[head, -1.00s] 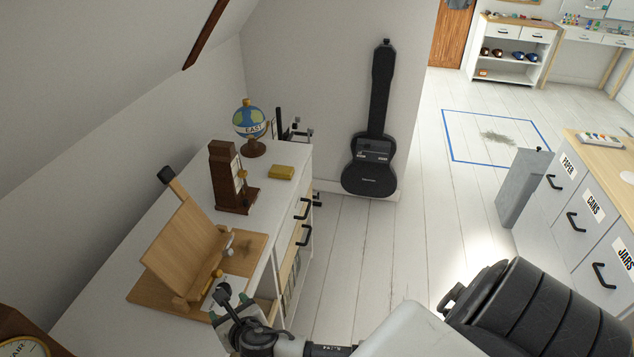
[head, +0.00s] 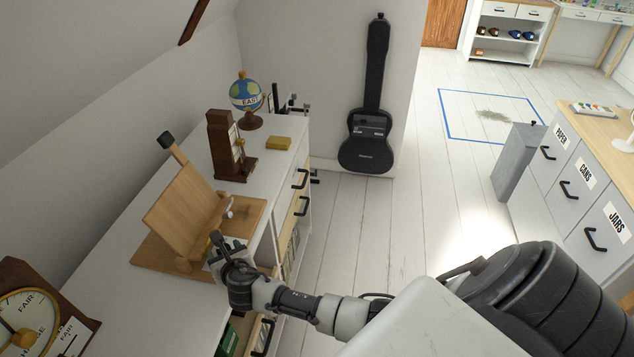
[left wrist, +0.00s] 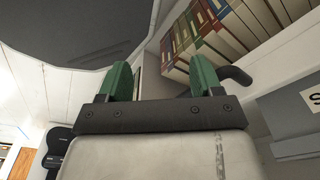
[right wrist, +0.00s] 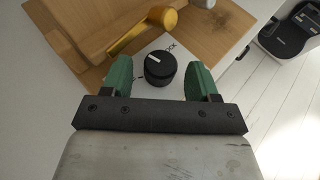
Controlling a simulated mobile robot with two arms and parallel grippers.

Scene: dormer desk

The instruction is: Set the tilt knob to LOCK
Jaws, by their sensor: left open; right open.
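The tilt knob (right wrist: 160,68) is round and black with a white pointer line on top. It sits on a white plate (right wrist: 190,56) with partly hidden dark lettering, of which the end of "LOCK" shows beyond the knob; the pointer lies off that lettering, toward the left. My right gripper (right wrist: 159,80) is open, its green fingers on either side of the knob with gaps. In the head view my right gripper (head: 222,252) covers the knob at the wooden tilting stand (head: 182,217). My left gripper (left wrist: 162,82) is open and empty, near a shelf of books.
A brass-coloured lever (right wrist: 143,30) lies just beyond the knob. A wooden clock-like device (head: 225,150), a globe (head: 246,98) and a yellow block (head: 279,143) stand farther back on the white desk. A dial instrument (head: 35,315) is at the near left.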

